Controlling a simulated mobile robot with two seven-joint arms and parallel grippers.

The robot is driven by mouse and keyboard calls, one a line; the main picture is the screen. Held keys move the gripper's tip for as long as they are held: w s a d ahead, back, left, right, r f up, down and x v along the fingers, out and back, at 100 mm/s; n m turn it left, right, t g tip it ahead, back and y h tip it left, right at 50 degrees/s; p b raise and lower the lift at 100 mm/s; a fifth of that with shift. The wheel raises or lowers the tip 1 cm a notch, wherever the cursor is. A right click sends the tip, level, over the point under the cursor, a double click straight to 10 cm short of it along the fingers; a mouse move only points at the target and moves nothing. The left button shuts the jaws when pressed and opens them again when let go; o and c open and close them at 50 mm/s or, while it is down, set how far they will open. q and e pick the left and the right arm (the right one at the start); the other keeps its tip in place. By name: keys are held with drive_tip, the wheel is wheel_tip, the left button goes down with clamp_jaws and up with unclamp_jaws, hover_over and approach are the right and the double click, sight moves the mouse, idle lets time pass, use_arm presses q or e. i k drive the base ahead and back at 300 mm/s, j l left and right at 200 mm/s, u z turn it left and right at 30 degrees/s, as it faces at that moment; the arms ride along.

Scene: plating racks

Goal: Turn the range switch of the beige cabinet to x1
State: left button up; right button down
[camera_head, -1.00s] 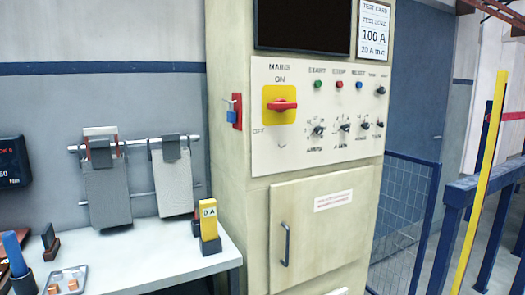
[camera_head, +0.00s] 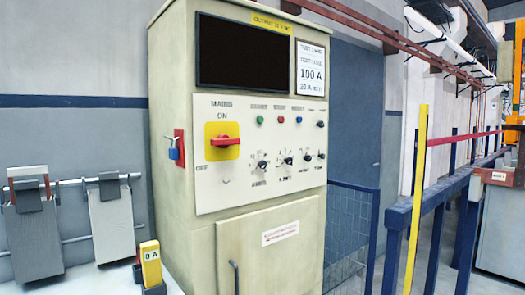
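The beige cabinet (camera_head: 178,214) stands upright in the middle of the head view. Its pale control panel (camera_head: 240,186) carries a red mains switch (camera_head: 225,141) on a yellow plate, its handle lying level, with ON above and OFF at lower left. Neither of my grippers is in view.
A dark screen (camera_head: 243,52) and a white 100 A card (camera_head: 311,68) sit above the panel. A blue padlock (camera_head: 173,154) hangs on the cabinet's left side. A yellow 0 A meter (camera_head: 151,264) stands at lower left. Blue railings (camera_head: 400,217) and a yellow post (camera_head: 418,185) stand right.

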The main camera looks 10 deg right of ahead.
sight(307, 159)
drive_tip(key=i+l+z, duration=0.25)
drive_tip(key=i+l, duration=0.55)
drive_tip(key=l, duration=0.15)
